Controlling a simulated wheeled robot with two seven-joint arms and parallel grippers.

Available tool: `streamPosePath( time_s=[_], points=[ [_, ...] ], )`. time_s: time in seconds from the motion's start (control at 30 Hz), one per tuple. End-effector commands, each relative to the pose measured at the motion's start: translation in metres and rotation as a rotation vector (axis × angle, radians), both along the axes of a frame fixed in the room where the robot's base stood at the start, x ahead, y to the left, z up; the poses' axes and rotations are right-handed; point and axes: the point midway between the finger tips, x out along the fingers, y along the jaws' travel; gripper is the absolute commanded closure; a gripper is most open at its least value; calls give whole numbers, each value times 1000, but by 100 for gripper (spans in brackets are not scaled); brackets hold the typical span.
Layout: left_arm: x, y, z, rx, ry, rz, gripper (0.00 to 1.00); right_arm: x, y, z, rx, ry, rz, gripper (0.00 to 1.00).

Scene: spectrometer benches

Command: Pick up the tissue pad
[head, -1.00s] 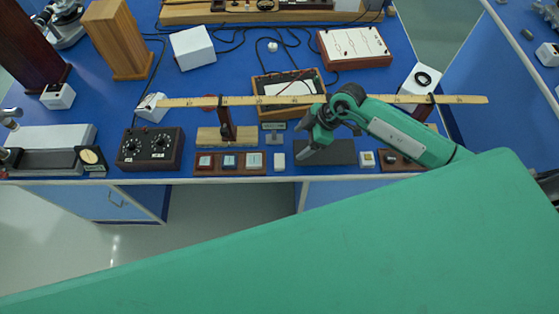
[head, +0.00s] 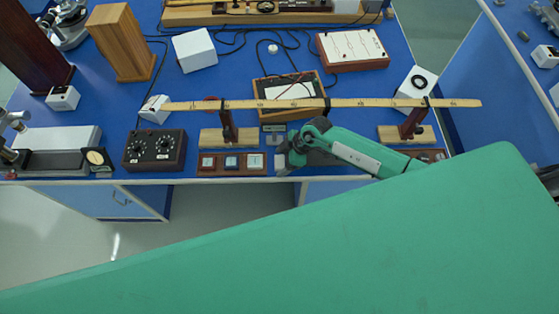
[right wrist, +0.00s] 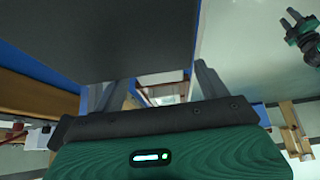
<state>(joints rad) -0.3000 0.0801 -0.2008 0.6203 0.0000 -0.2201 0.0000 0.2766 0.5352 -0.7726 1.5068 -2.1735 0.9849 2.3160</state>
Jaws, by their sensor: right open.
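My right gripper (head: 284,160) is open at the bench's front edge, just right of the brown slide tray. It covers the spot where the small white tissue pad lay in the earlier head view. In the right wrist view, a pale patch (right wrist: 160,78) shows between the open fingers (right wrist: 162,88). It may be the pad, but I cannot tell for sure, nor whether a finger touches it. My left gripper (right wrist: 291,20) shows small over the floor at the upper right of the wrist view; its jaw state is unclear.
The slide tray (head: 231,172) stands close left of my right gripper. A long ruler (head: 370,103) lies across wooden stands behind it. A black dial box (head: 155,150) stands further left. A dark flat slab (right wrist: 95,35) fills the wrist view's upper left.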

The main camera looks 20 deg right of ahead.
Motion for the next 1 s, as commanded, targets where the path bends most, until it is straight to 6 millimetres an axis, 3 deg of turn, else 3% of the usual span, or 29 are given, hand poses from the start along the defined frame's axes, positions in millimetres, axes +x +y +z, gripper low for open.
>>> streamPosePath(
  time_s=[0.23, 0.5, 0.83, 1.0],
  points=[
    [0, 0, 0, 0, 0, 0, 64, 0, 1, -1, 1, -1, 0, 25],
    [0, 0, 0, 0, 0, 1, 64, 0, 1, -1, 1, -1, 0, 72],
    [0, 0, -1, 0, 0, 1, 64, 1, 1, 1, 1, -1, 0, 72],
    [0, 0, -3, 0, 0, 1, 64, 1, 1, 14, 2, -3, 0, 72]
  ],
)
